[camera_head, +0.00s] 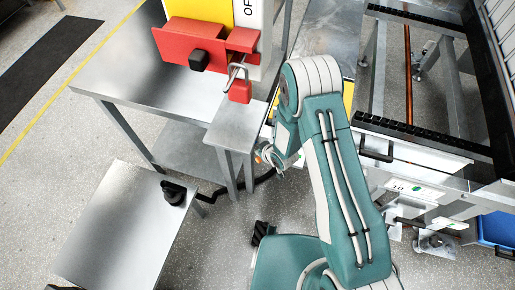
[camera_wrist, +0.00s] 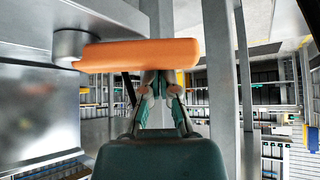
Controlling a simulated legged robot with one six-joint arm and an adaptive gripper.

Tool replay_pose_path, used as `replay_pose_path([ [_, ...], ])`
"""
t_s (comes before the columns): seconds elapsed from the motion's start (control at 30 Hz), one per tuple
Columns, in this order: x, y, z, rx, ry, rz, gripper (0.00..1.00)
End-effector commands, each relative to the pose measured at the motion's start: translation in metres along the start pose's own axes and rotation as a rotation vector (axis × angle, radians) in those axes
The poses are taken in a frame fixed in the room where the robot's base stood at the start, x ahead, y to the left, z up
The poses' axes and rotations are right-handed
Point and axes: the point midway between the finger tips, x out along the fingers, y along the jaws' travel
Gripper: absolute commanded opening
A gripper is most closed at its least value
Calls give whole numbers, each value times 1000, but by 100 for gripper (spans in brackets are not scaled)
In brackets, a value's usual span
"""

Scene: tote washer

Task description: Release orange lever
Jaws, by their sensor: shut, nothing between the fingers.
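The orange lever (camera_wrist: 140,55) lies nearly level across the upper middle of the wrist view. Its left end meets a round grey metal hub (camera_wrist: 76,45); its right end is free. My gripper (camera_wrist: 160,78) is shut and empty, right at the lever's lower edge in the picture, towards its free end. The lever and fingertips overlap there, and I cannot tell whether they touch. In the head view my arm hides most of the gripper, and I cannot make out the lever for certain.
A steel panel (camera_wrist: 60,110) fills the left of the wrist view, and a metal post (camera_wrist: 222,90) stands close on the right. In the head view, a red latch with padlock (camera_head: 238,72), a steel table (camera_head: 125,75) and a low steel bench (camera_head: 120,225) stand left of my arm.

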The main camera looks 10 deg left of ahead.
Motion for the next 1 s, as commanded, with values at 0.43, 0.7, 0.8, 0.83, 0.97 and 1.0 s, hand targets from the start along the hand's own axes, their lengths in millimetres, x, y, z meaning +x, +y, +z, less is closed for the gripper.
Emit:
replay_pose_path([
  [0.43, -1, 0, 1, -19, 0, -16, 0],
  [0.7, -3, -1, 4, -59, 0, -47, 0],
  [0.8, -4, -1, 5, -80, 0, -64, 0],
  [0.83, -5, -1, 6, -88, -1, -71, 0],
  [0.97, -7, -1, 10, -138, -1, -111, 0],
  [1.0, -8, -1, 11, -159, -1, -128, 0],
])
